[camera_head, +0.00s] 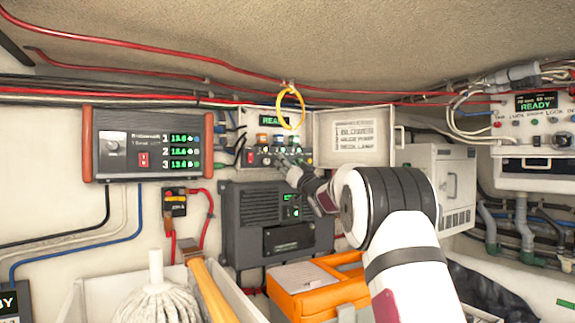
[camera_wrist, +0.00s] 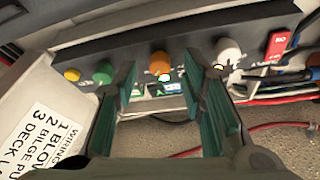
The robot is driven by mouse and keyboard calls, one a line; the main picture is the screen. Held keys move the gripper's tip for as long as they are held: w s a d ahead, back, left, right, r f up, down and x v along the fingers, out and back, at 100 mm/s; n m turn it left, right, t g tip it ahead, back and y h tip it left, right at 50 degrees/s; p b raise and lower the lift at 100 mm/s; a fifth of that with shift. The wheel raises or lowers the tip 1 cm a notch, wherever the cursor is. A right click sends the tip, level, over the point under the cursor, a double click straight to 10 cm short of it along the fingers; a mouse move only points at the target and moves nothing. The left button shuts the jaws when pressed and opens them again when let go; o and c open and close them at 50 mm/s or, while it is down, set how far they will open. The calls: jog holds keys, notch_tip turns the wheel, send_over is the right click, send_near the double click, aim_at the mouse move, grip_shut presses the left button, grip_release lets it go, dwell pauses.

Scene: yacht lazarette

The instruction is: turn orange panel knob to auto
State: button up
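The orange knob (camera_wrist: 160,62) sits on a dark control panel (camera_wrist: 135,55) in the wrist view, with a small lit spot at its edge. My gripper (camera_wrist: 161,76) is open, its two green-padded fingers pointing at the panel on either side of the orange knob. I cannot tell whether they touch the knob. In the head view my gripper (camera_head: 286,163) reaches the lower front of the open panel box (camera_head: 318,122), hiding part of its knob row. The knob's position marks are too small to read.
The box's open lid (camera_head: 354,136) stands to the right. A yellow ring (camera_head: 291,107) hangs in front of the box. An orange case (camera_head: 318,285) lies below.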

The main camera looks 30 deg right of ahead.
jog(key=shift+w+r, duration=0.15)
jog(key=shift+w, duration=0.1)
grip_shut()
jog(key=shift+n, duration=0.3)
jog(key=shift+d+n+g+y+b, duration=0.15)
jog(key=shift+n+y+b, duration=0.35)
jog(key=shift+n+y, duration=1.1)
jog(key=shift+d+n+g+y+b, duration=0.15)
jog(key=shift+n+y+b, duration=0.45)
jog(key=shift+n, duration=1.85)
jog(key=shift+n+g+y+b, duration=0.2)
jog(key=shift+n+y+b, duration=0.25)
jog(key=shift+n+y, duration=1.15)
jog(key=shift+n+h, duration=0.4)
jog(key=shift+n, duration=0.25)
